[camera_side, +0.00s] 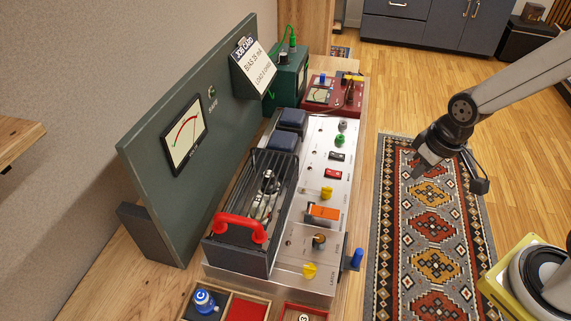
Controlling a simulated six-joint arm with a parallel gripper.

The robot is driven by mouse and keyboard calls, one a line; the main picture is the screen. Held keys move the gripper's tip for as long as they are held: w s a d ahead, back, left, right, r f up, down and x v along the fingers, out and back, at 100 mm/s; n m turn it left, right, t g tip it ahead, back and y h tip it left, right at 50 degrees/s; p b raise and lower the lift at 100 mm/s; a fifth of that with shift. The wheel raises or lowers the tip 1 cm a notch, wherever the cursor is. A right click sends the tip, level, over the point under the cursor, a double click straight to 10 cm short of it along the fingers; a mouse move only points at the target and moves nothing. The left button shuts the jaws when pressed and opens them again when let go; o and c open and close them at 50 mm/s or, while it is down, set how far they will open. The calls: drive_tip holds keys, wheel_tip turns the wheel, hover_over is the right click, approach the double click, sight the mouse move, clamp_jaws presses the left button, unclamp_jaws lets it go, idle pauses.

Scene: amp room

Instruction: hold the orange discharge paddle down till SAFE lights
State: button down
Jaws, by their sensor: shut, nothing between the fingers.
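The orange discharge paddle (323,212) sits on the silver front panel of the amp chassis (300,245), between a yellow knob above it and a brown knob below it. Nothing touches it. My gripper (419,172) is shut and empty, in the air to the right of the chassis, over the rug side and well apart from the paddle.
A black cage (232,250) with a red handle (240,227) stands left of the paddle. A blue-topped post (357,258) rises at the chassis's right edge. Green (290,75) and red (322,95) boxes stand behind. Trays (246,306) lie in front. Air between gripper and chassis is clear.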

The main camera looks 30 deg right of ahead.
drive_tip(key=w+a+n, duration=0.3)
drive_tip(key=n, duration=0.4)
drive_tip(key=n+g, duration=0.3)
drive_tip(key=n, duration=1.6)
hover_over(333, 213)
drive_tip(key=shift+a+f, duration=0.1)
drive_tip(key=shift+f, duration=0.4)
drive_tip(key=shift+f, duration=0.2)
drive_tip(key=shift+f, duration=6.8)
